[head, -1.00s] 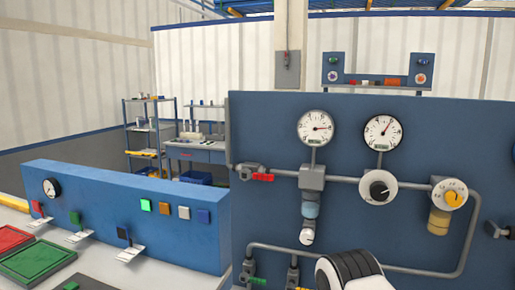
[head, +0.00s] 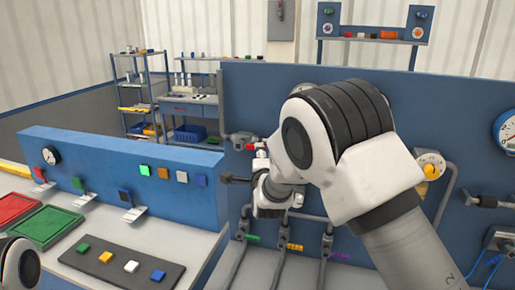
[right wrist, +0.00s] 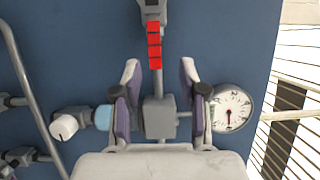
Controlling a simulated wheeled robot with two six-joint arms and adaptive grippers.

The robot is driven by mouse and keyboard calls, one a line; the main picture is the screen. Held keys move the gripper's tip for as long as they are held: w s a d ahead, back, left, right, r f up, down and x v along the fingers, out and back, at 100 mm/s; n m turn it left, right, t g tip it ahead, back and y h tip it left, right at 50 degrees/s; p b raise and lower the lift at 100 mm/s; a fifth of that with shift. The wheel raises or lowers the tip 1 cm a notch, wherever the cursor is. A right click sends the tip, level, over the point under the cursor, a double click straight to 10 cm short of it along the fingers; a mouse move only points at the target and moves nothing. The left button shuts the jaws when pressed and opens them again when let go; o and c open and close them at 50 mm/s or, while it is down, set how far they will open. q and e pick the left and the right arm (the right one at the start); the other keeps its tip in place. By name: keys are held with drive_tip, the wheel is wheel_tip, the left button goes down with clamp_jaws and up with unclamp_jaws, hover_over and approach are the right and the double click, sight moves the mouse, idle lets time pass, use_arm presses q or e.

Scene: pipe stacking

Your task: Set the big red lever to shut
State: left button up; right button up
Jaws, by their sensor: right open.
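The big red lever (right wrist: 154,46) sits on a grey valve (right wrist: 153,10) on the blue panel. It lies along its pipe, beyond the fingertips in the right wrist view. In the head view a small part of the lever (head: 257,146) shows just above my right gripper, the rest hidden behind my arm. My right gripper (right wrist: 160,82) is open and empty, its fingers pointing at the panel on either side of the pipe below the lever. I see no contact with the lever. My left gripper is not in view.
A grey pipe block (right wrist: 159,118) and a round gauge (right wrist: 232,108) are close to my right fingers. Smaller green (head: 252,238), yellow (head: 294,247) and purple (head: 340,256) handles sit low on the panel. A blue console (head: 110,180) stands left.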

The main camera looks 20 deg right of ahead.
sight(249, 146)
drive_tip(key=p+x, duration=0.1)
drive_tip(key=x, duration=0.1)
drive_tip(key=p+x, duration=0.1)
drive_tip(key=x, duration=0.2)
drive_tip(key=p+x, duration=0.1)
drive_tip(key=x, duration=0.1)
drive_tip(key=shift+w+f, duration=0.25)
drive_tip(key=shift+f, duration=0.1)
drive_tip(key=shift+s, duration=0.15)
drive_tip(key=shift+c, duration=0.3)
clamp_jaws()
